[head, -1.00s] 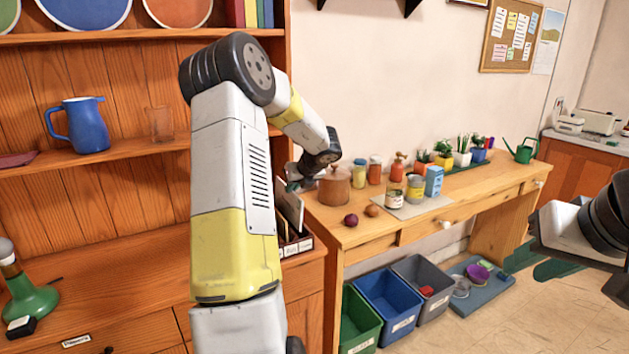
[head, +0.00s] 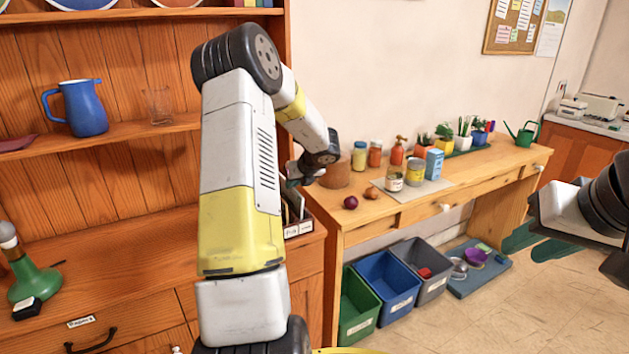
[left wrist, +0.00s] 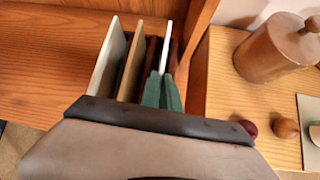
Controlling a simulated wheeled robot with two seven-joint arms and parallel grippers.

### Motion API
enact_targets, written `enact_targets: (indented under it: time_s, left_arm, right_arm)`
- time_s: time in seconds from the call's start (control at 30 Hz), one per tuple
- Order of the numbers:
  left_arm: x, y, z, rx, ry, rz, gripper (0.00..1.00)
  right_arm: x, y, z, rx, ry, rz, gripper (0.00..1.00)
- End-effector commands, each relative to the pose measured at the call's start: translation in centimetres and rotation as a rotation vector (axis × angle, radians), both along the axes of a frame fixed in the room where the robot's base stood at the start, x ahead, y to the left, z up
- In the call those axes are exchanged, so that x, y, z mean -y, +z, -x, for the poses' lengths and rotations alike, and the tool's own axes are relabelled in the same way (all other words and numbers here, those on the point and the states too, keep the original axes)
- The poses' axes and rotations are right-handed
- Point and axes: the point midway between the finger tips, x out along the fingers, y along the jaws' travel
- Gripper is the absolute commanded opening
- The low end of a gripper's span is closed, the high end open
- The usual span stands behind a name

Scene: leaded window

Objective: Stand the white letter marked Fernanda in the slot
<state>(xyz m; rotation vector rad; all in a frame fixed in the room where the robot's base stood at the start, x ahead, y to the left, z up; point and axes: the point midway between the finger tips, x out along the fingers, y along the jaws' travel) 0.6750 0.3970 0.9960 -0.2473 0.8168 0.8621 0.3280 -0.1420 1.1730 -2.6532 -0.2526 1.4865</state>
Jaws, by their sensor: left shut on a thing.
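My left gripper (left wrist: 163,92) is shut on a thin white letter (left wrist: 167,46), seen nearly edge-on in the left wrist view; no name on it can be read. The letter stands upright above the right part of a letter rack with dark dividers (left wrist: 152,55). Its lower edge is hidden behind the green fingers, so I cannot tell how deep it sits. To its left stand a tan envelope (left wrist: 131,58) and a whitish one (left wrist: 107,60). In the head view the rack (head: 299,229) shows small labels, partly behind my left arm. My right gripper (head: 537,242) is at the right, its fingers apart and empty.
The rack stands on the cabinet's right end, close to its upright side panel (left wrist: 197,30). A brown lidded pot (left wrist: 272,52) stands on the desk just right. An onion (head: 350,202) and jars are beyond. Bins (head: 386,282) stand on the floor below.

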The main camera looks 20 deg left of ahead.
Motion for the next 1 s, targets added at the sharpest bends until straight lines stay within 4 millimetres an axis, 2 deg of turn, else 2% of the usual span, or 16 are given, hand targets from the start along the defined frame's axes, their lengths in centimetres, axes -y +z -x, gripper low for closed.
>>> enact_targets:
  time_s: [0.07, 0.1, 0.2, 0.23, 0.57, 1.0]
  left_arm:
    - [0.0, 0.0, 0.0, 0.0, 0.0, 0.0, 0.0]
    - [0.0, 0.0, 0.0, 0.0, 0.0, 0.0, 0.09]
    - [0.0, 0.0, 0.0, 0.0, 0.0, 0.0, 0.29]
    - [0.0, 0.0, 0.0, 0.0, 0.0, 0.0, 0.31]
    - [0.1, 0.2, 0.1, 0.001, 0.0, -0.001, 0.31]
    - [3.9, 4.9, 2.4, 0.002, -0.002, 0.0, 0.31]
  right_arm:
    - [0.0, 0.0, 0.0, 0.0, 0.0, 0.0, 0.31]
    - [0.0, 0.0, 0.0, 0.0, 0.0, 0.0, 0.31]
    - [0.0, 0.0, 0.0, 0.0, 0.0, 0.0, 0.31]
    - [0.0, 0.0, 0.0, 0.0, 0.0, 0.0, 0.31]
    - [0.0, 0.0, 0.0, 0.0, 0.0, 0.0, 0.31]
    - [0.0, 0.0, 0.0, 0.0, 0.0, 0.0, 0.31]
